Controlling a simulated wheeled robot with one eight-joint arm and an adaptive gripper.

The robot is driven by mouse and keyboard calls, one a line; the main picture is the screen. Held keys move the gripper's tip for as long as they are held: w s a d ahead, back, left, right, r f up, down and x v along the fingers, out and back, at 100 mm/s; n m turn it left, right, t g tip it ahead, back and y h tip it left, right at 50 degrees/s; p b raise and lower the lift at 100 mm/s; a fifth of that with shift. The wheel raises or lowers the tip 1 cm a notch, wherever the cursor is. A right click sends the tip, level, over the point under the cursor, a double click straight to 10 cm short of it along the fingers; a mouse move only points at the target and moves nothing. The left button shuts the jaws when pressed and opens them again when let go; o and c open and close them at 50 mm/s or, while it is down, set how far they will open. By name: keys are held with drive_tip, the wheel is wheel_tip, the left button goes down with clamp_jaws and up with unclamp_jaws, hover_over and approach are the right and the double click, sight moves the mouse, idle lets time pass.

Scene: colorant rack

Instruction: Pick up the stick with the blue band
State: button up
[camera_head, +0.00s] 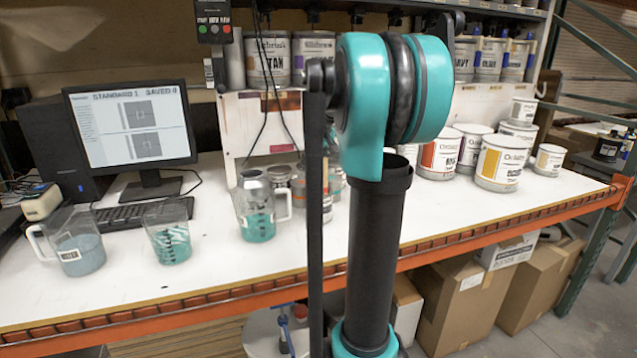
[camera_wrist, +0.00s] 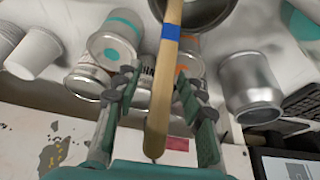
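The stick (camera_wrist: 164,85) is pale wood with a blue band (camera_wrist: 171,31) near the top of the wrist view. My gripper (camera_wrist: 156,73) is open, with one finger on each side of the stick. A gap shows on the left; the right fingertip looks close to the stick, and I cannot tell if it touches. The stick's upper end passes out of the frame beside a dark round metal vessel (camera_wrist: 207,12). In the head view my arm hides the gripper, and I cannot make out the stick.
In the wrist view, metal cans (camera_wrist: 250,88) and white paper cups (camera_wrist: 34,52) stand close around the fingers. In the head view, clear jugs (camera_head: 256,205) stand on the white bench (camera_head: 130,262), with a monitor (camera_head: 130,124) left and paint cans (camera_head: 501,163) right.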

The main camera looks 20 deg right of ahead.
drive_tip(key=shift+f, duration=0.25)
drive_tip(key=shift+c, duration=0.5)
clamp_jaws()
drive_tip(key=shift+r, duration=0.15)
